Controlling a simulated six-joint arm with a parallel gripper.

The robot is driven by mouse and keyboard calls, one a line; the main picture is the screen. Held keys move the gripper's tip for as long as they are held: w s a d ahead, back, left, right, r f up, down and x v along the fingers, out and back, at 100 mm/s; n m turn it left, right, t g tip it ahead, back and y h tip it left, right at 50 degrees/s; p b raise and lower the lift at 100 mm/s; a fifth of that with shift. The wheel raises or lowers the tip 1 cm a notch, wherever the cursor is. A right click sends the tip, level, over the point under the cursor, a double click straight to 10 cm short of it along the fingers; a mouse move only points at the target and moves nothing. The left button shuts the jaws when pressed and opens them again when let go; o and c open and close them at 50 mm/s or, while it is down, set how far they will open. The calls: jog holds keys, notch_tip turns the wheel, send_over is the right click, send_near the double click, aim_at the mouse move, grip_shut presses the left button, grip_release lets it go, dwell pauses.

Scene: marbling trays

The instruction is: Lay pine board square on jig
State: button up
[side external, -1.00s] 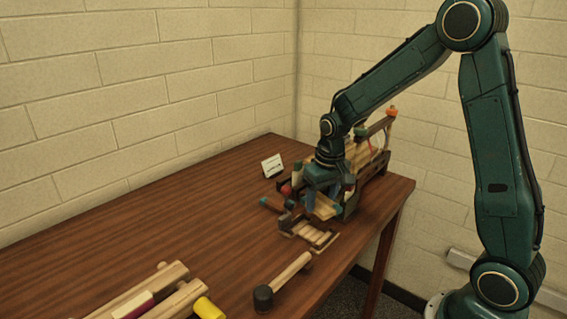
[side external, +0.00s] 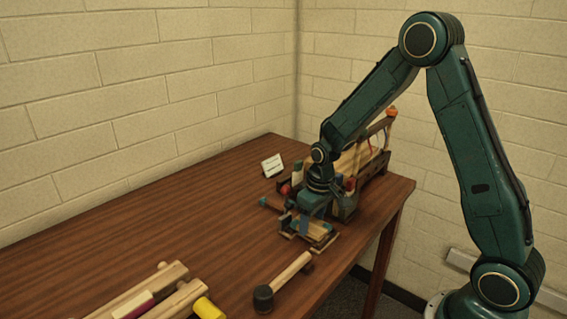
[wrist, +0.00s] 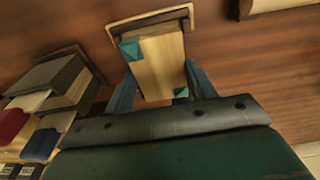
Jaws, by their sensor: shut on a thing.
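My gripper (side external: 316,212) points down at the jig and is shut on the pine board. In the wrist view the pale board (wrist: 161,66) with teal corner patches lies between the two blue fingers (wrist: 161,88). The wooden jig (side external: 329,243) sits flat on the table under the board. In the wrist view its raised rim (wrist: 150,16) shows past the board's far end, and the board's far edge runs roughly in line with it. The rest of the jig is mostly hidden by the board and gripper. I cannot tell whether the board touches the jig.
A wooden rack (side external: 376,168) holding boards stands just behind my gripper. A mallet (side external: 283,282) lies in front of the jig. A small white card (side external: 272,166) stands at the back. Wooden pieces (side external: 165,285) and a yellow cylinder (side external: 208,309) lie at front left. The table's left middle is clear.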

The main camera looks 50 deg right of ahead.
aim_at(317, 227)
jog(key=shift+f, duration=0.55)
jog(key=shift+f, duration=0.15)
jog(key=o, duration=1)
jog(key=r, duration=0.4)
jog(key=s+r, duration=0.1)
jog(key=r, duration=0.7)
jog(key=shift+s+r, duration=0.1)
jog(key=shift+s, duration=0.15)
